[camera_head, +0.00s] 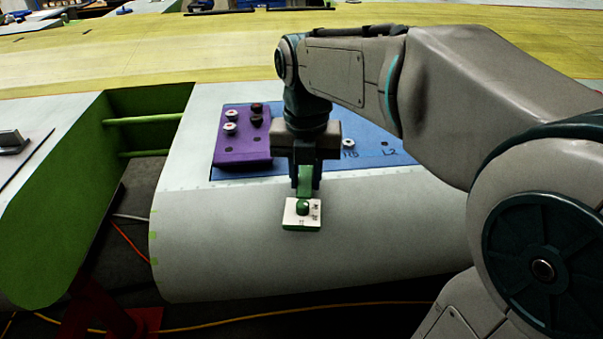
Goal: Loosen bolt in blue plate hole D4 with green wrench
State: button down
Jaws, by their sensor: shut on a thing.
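My gripper (305,188) points down in front of the blue plate and is shut on a green tool, which I take as the green wrench (304,175). At its near end is a white-topped block with a green edge and a dark green knob (302,208), over the pale wing skin. I cannot tell whether it touches the skin. The blue plate (385,158) lies behind my gripper, partly hidden by my arm. A silver bolt (348,143) shows on it near a dark label. Hole D4 cannot be made out.
A purple plate (243,150) with several silver and dark bolts sits left of my gripper. The wing skin (200,235) curves down at the front. Left is an open green-walled bay (150,100) with green rods. Cables lie on the dark floor.

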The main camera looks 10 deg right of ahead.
jog(key=shift+s+d+r+n, duration=0.1)
jog(key=shift+d+n, duration=0.5)
jog(key=shift+d, duration=0.05)
jog(key=shift+s+d+r+n, duration=0.1)
jog(key=shift+d+n, duration=0.5)
jog(key=shift+p, duration=0.3)
notch_tip(320, 180, up, 7)
jog(key=p, duration=0.5)
jog(key=shift+p, duration=0.4)
